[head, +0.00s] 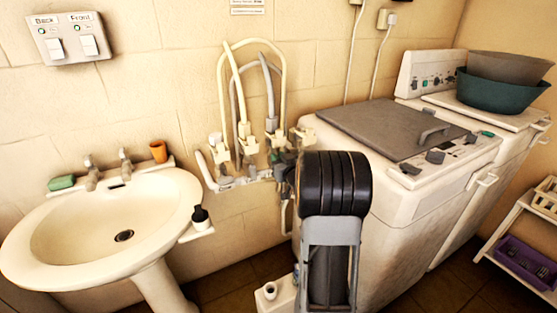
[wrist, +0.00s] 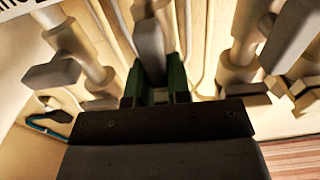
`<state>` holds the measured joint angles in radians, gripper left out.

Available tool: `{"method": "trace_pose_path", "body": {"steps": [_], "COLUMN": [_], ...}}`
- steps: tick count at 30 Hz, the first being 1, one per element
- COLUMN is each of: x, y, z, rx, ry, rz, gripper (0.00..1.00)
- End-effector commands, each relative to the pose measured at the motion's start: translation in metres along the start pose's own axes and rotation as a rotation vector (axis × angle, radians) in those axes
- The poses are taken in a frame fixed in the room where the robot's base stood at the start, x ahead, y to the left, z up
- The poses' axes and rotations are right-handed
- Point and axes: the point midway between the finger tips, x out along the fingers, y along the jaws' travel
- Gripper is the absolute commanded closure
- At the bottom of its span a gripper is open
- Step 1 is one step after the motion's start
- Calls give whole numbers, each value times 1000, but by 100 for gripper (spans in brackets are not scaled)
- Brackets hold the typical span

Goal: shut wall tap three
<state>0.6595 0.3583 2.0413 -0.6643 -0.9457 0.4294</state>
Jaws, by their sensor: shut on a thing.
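A row of wall taps with hoses stands on the wall between the basin and the washing machine in the head view. Wall tap three (head: 277,141) looks like the third from the left, with a grey hose end. My gripper (head: 284,170) is at this tap, partly hidden by my arm. In the wrist view, my gripper (wrist: 158,92) has its green fingers on either side of a grey tap handle (wrist: 151,45) and is shut on it. The handle's lower end is hidden between the fingers. Whether the tap is open or shut cannot be told.
Neighbouring tap handles stand close at the left (wrist: 52,72) and right (wrist: 290,38) in the wrist view. Hoses (head: 222,85) loop above the taps. The basin (head: 60,238) is at the left, the washing machine (head: 425,190) at the right.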

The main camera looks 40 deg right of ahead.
Motion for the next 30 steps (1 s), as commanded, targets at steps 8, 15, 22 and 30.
{"method": "trace_pose_path", "body": {"steps": [8, 15, 22, 30], "x": [0, 0, 0, 0], "y": [0, 2, 6, 12], "z": [0, -1, -1, 1], "rx": [2, 61, 229, 485], "ry": [0, -1, -2, -2], "rz": [0, 0, 1, 1], "gripper": [100, 100, 100, 100]}}
